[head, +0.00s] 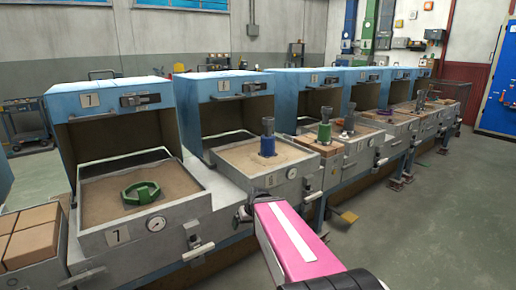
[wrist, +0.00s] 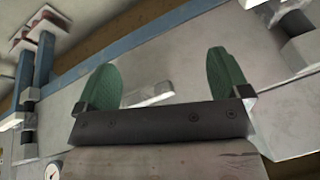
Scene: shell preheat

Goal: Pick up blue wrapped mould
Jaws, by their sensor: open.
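The blue wrapped mould (head: 267,147) stands upright in the sand tray (head: 228,166) of the station marked 8, with a grey upper part above its blue band. My gripper (wrist: 162,78) is open and empty in the wrist view, its two green pads spread apart. In the head view my pink arm reaches in from the lower right, and its dark end is by the front of station 8, nearer to me and lower than the mould. The fingers cannot be made out there. The wrist view shows grey bench metal and no mould.
Station 7's sand tray (head: 103,203) holds a green ring (head: 141,194). Brown blocks (head: 32,235) lie at the far left. A green-banded mould (head: 325,132) stands at the station right of 8. Blue hoods (head: 225,87) rise behind the trays. Grey floor (head: 440,225) is clear at right.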

